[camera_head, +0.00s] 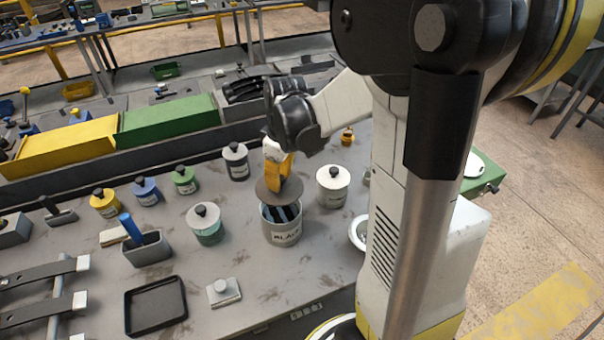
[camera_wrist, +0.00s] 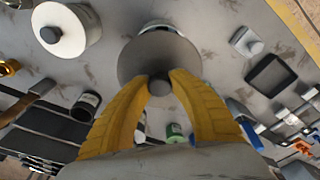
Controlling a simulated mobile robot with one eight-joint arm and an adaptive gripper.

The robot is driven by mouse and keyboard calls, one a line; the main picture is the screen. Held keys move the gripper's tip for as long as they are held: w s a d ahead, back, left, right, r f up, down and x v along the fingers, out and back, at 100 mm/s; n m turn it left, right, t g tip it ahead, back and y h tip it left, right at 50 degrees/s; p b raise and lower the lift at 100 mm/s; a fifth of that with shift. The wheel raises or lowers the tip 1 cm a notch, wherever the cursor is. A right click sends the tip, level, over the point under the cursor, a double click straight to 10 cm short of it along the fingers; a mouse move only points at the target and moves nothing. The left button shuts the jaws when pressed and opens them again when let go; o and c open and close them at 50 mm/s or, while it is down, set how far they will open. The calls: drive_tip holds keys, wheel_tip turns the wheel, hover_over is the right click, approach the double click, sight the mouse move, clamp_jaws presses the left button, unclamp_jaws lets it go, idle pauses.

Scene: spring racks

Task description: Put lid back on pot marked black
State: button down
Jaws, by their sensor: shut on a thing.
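The pot marked black (camera_head: 283,236) stands on the grey bench and its label shows "BLACK". Its mouth is partly open to view, with dark contents visible. The dark round lid (camera_head: 268,191) is above the pot's back-left rim, tilted; whether it touches the rim I cannot tell. My gripper (camera_head: 280,180) is shut on the lid's knob, with the fingers pointing down. In the wrist view the yellow fingers (camera_wrist: 160,82) close around the knob (camera_wrist: 160,88), and the lid (camera_wrist: 150,57) spreads beyond them, hiding most of the pot.
A white lidded pot (camera_head: 332,187) stands close right of the black pot, and a white-green one (camera_head: 206,224) stands left. Smaller yellow, blue, green and black-lidded pots line the back. A black tray (camera_head: 155,306) and a grey block (camera_head: 223,292) lie in front.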

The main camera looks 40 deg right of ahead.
drive_tip(key=shift+s+a+f+b, duration=0.15)
drive_tip(key=shift+a+f+b, duration=0.1)
drive_tip(key=shift+f+b, duration=2.2)
drive_tip(key=shift+f, duration=0.7)
drive_tip(key=shift+f+b, duration=0.15)
drive_tip(key=shift+b, duration=0.15)
drive_tip(key=c, duration=0.6)
unclamp_jaws()
drive_tip(key=shift+r+p, duration=2.7)
drive_tip(key=shift+r, duration=0.85)
